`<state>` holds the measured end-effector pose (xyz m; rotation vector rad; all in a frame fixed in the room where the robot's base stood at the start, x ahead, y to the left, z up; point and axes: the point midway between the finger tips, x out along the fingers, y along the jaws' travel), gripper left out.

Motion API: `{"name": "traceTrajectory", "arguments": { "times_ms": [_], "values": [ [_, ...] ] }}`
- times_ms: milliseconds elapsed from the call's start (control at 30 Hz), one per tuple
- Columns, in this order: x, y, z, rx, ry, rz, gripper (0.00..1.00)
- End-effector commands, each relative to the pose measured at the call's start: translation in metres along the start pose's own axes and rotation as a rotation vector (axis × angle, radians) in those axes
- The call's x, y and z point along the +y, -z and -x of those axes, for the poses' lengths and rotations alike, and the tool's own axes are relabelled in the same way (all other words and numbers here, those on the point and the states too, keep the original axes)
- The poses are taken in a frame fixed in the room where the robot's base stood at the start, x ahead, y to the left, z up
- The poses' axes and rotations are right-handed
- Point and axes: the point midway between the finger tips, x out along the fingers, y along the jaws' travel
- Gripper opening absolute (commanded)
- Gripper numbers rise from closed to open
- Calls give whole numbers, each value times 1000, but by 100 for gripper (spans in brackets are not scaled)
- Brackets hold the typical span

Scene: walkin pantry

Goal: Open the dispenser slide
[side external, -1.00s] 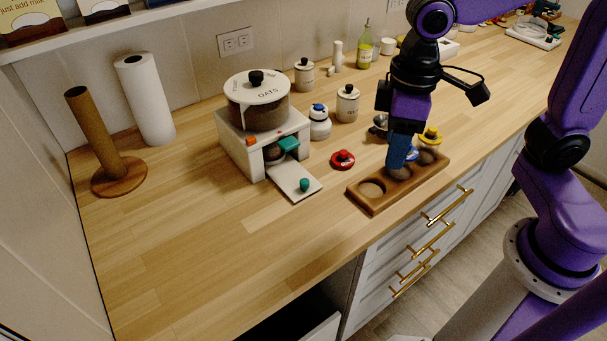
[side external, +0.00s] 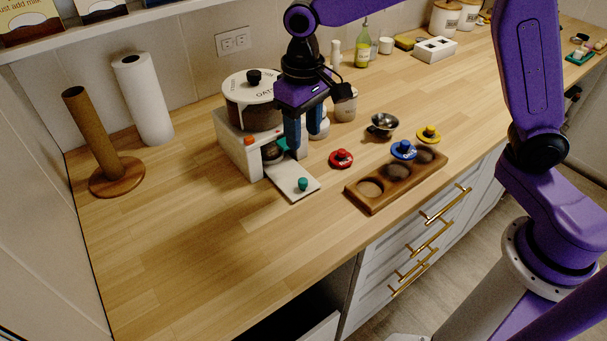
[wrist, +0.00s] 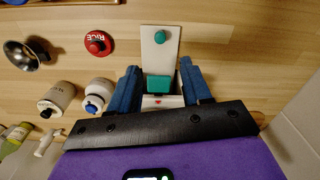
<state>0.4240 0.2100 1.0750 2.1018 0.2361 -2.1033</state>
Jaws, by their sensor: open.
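A flat white plate (side external: 291,189) with a teal knob (side external: 303,184) extends from the dispenser's foot. My gripper (side external: 305,142) is open and points down at the dispenser's front. In the wrist view, its blue fingers (wrist: 159,72) stand either side of the teal block, with gaps visible. Nothing appears held.
A red-knobbed lid (side external: 341,158) lies on the counter right of the plate. A metal bowl (side external: 382,125) and jars stand behind. The counter's front left is clear.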

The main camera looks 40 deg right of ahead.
Motion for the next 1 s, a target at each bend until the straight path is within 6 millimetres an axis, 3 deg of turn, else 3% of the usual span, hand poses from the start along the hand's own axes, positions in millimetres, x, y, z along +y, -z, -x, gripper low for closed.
{"name": "traceTrajectory", "arguments": {
  "times_ms": [300,600,1000],
  "values": [
    [0,-1,-62,-5,-2,0,48],
    [0,-1,-109,-2,-1,0,48],
    [0,0,-124,1,1,1,48]
  ]
}}
